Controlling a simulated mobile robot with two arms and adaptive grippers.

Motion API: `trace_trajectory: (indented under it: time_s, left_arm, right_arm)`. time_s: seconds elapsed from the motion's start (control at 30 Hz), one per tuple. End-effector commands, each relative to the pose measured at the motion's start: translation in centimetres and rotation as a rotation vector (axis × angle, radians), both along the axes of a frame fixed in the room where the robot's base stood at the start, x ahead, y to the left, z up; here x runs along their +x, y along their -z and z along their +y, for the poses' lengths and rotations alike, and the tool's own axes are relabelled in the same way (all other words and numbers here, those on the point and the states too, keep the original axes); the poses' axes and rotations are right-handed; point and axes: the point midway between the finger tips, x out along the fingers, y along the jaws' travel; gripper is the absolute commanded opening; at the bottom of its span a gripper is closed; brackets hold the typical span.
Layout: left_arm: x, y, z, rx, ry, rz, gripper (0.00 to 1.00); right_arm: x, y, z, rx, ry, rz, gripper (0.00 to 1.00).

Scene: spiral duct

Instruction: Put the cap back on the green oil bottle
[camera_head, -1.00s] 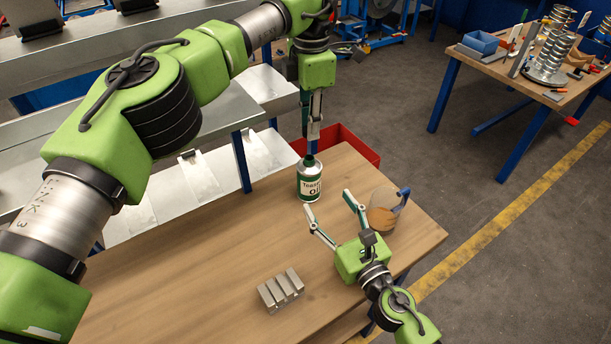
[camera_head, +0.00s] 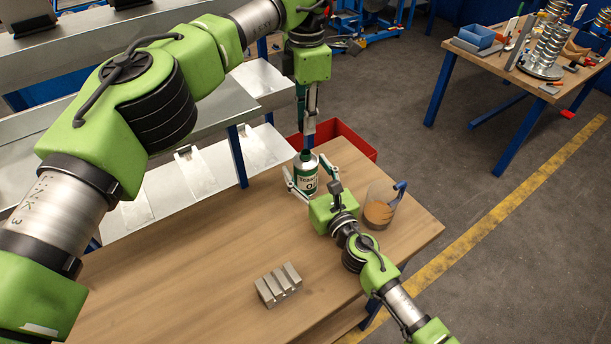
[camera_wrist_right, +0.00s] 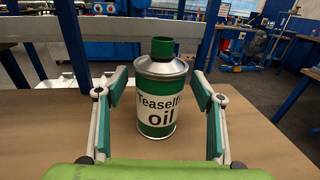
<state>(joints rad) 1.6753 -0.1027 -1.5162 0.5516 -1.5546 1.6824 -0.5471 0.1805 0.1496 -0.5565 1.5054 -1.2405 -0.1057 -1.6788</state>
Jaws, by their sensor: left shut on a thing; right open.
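The green oil bottle (camera_head: 306,178) stands upright near the table's far edge. Its white label and green top also show in the right wrist view (camera_wrist_right: 158,105). My right gripper (camera_head: 308,172) is open around the bottle, one finger on each side; in the right wrist view (camera_wrist_right: 158,88) gaps show between fingers and bottle. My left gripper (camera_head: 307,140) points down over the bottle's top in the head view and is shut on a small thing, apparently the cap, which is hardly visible. Whether it touches the bottle's top I cannot tell.
A clear container (camera_head: 379,212) with orange-brown contents and a blue-handled tool stands right of my right gripper. A grey slotted metal block (camera_head: 278,285) lies at the front. A red bin (camera_head: 352,138) is behind the table. The wooden table (camera_head: 190,270) is clear at front left.

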Motion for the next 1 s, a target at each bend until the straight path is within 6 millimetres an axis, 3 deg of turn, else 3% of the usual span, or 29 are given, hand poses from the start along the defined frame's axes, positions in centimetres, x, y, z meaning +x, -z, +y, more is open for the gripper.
trace_trajectory:
  time_s: [0.43,0.67,0.83,1.0]
  left_arm:
    - [0.0,0.0,0.0,0.000,0.000,0.000,0.14]
    - [0.0,0.0,0.0,0.000,0.000,0.000,0.14]
    - [0.0,0.5,0.0,0.001,0.001,0.001,0.14]
    - [-0.1,2.8,0.0,0.002,0.000,0.003,0.14]
  right_arm:
    - [0.9,0.0,0.4,0.000,0.000,0.000,0.62]
    - [0.9,0.0,0.4,0.000,0.000,0.000,0.05]
    - [0.8,0.0,0.4,0.000,0.000,0.000,0.02]
    - [0.8,0.0,0.4,0.000,0.000,0.000,0.02]
